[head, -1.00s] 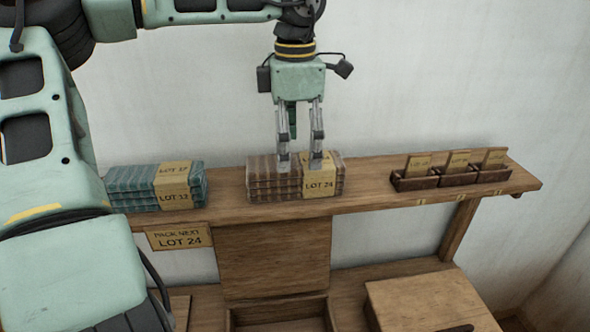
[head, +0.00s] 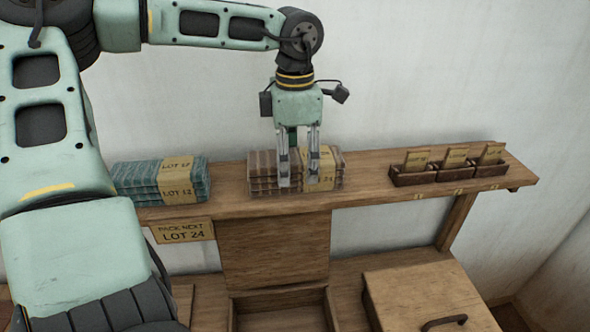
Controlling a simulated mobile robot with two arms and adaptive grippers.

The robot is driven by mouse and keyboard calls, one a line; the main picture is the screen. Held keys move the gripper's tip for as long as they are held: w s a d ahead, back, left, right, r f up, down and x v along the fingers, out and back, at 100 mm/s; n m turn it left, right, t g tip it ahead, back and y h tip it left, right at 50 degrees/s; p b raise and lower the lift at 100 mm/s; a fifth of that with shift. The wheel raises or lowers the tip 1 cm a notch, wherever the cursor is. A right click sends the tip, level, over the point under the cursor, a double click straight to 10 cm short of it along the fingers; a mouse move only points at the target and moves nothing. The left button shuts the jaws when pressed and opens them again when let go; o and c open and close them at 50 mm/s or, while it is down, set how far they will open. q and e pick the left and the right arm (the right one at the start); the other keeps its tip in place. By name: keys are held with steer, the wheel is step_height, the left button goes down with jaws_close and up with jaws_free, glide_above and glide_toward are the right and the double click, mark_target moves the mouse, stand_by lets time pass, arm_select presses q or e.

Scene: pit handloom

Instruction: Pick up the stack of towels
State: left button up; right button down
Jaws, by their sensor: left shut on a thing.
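A brown striped stack of towels (head: 262,181) with a tan band marked LOT 24 sits on the wooden shelf (head: 400,196). My left gripper (head: 298,182) points down over this stack from above. Its fingers reach down in front of the stack's face and are shut on it, hiding part of the front and band. A blue-green stack of towels (head: 140,182) with a band marked LOT 12 lies to the left on the same shelf, apart from the gripper. My right gripper is not in view.
Several small wooden holders with tan cards (head: 453,168) stand on the shelf's right. A sign (head: 184,231) reading PACK NEXT LOT 24 hangs from the shelf edge. Below are an open wooden box (head: 280,292) and a lid with a handle (head: 425,297).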

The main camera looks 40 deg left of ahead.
arm_select(q)
steer(key=c, duration=0.5)
steer(key=shift+o, duration=0.2)
steer(key=shift+r, duration=0.1)
